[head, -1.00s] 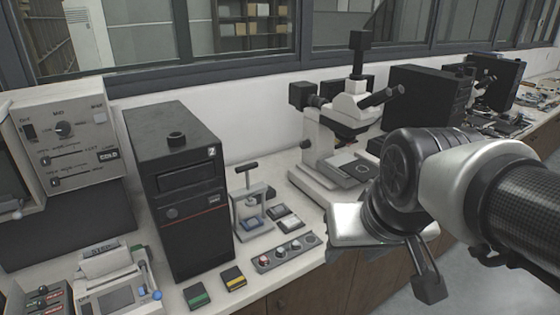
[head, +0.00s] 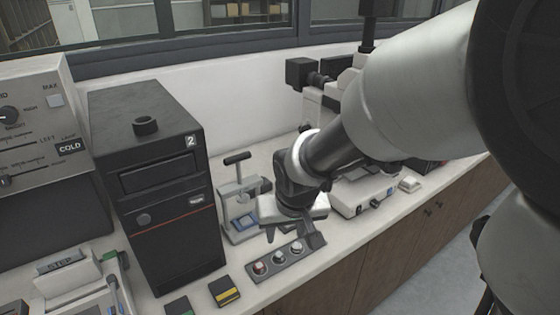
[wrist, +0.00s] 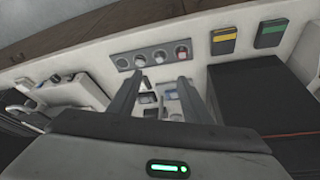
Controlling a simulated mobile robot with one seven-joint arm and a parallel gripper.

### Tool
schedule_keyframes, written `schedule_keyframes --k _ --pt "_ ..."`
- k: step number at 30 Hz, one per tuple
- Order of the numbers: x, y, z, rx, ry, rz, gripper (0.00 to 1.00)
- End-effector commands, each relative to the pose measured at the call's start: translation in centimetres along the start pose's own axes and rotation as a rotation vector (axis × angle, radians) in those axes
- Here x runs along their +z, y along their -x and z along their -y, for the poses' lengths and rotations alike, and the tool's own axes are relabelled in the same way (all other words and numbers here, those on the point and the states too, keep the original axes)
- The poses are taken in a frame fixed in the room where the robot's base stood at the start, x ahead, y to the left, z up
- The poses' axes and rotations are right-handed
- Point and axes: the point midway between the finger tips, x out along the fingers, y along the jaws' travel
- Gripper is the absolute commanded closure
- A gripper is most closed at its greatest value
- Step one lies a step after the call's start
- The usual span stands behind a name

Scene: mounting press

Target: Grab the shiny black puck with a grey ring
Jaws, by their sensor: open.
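A grey tray (head: 254,281) holds several round pucks in a row on the bench. In the wrist view the puck at its left end (wrist: 122,63) looks dark with a paler rim; it is too small to tell whether it is shiny. The others look reddish or pale, such as a red puck (head: 260,268) and a pale puck (head: 278,257). My gripper (head: 293,238) is open and empty above the tray, pointing down. In the wrist view its fingers (wrist: 160,82) end just short of the tray.
A black tower (head: 170,215) with a short black cylinder (head: 145,126) on top stands to the left. A small press (head: 238,203) stands close behind the tray. A yellow-striped box (head: 224,291) lies left of the tray. The microscope (head: 302,72) is behind my arm.

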Motion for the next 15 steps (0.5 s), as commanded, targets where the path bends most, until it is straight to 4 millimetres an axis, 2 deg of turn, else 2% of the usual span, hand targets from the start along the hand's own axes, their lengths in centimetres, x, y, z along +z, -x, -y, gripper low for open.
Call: schedule_keyframes --k 5,15 --pt "0.2 -2.0 0.0 0.001 0.001 0.005 0.55" --pt "0.2 -9.4 -0.1 0.002 -0.001 0.005 0.55"
